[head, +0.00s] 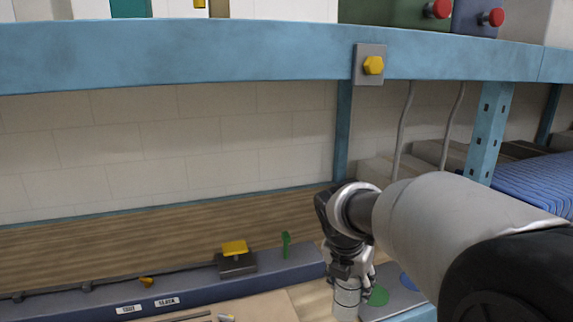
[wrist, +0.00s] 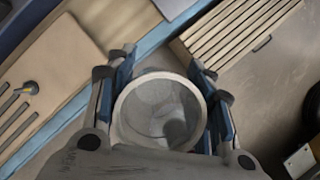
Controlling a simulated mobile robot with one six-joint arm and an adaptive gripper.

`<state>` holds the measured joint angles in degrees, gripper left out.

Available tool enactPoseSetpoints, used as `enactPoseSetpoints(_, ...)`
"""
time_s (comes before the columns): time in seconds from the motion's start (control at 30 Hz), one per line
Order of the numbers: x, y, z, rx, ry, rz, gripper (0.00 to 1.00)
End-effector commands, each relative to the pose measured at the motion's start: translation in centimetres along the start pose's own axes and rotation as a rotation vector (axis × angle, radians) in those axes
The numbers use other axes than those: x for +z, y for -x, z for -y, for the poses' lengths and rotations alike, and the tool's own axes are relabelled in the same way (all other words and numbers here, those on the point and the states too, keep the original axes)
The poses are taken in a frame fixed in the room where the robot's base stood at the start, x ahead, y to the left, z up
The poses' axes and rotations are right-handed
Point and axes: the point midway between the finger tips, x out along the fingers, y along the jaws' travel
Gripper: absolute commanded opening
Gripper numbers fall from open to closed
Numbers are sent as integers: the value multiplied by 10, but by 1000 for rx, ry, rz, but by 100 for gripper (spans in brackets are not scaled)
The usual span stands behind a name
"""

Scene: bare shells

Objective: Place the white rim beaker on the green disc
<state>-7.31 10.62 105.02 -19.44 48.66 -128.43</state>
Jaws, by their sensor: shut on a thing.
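The white rim beaker (head: 346,299) is a pale, round vessel held upright in my gripper (head: 352,270). In the wrist view the beaker (wrist: 160,112) shows from above, with its open mouth and pale rim between the two fingers of my gripper (wrist: 161,76), which are shut on its sides. The green disc (head: 378,296) lies on a grey surface just right of the beaker in the head view. The disc does not show in the wrist view. I cannot tell how high the beaker's base is.
A blue disc (head: 408,282) lies right of the green one. A dark blue rail (head: 195,292) with a yellow-topped block (head: 236,258) and a green upright piece (head: 286,244) runs left of my gripper. A blue shelf beam (head: 200,52) crosses above. A slatted wooden piece (wrist: 235,30) shows upper right.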

Motion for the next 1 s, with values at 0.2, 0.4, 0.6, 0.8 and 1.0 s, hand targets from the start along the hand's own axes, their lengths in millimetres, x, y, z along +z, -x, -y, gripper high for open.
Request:
enactPoseSetpoints(0.2, -10, -18, 3, -72, -169, -2, 23)
enactPoseSetpoints(0.4, -22, -38, 8, -167, -393, -1, 23)
enactPoseSetpoints(0.6, -45, -71, 16, -333, -782, -2, 23)
enactPoseSetpoints(0.8, -75, -107, 28, -543, -1286, -2, 23)
enactPoseSetpoints(1.0, -108, -139, 38, -764, -1821, -3, 23)
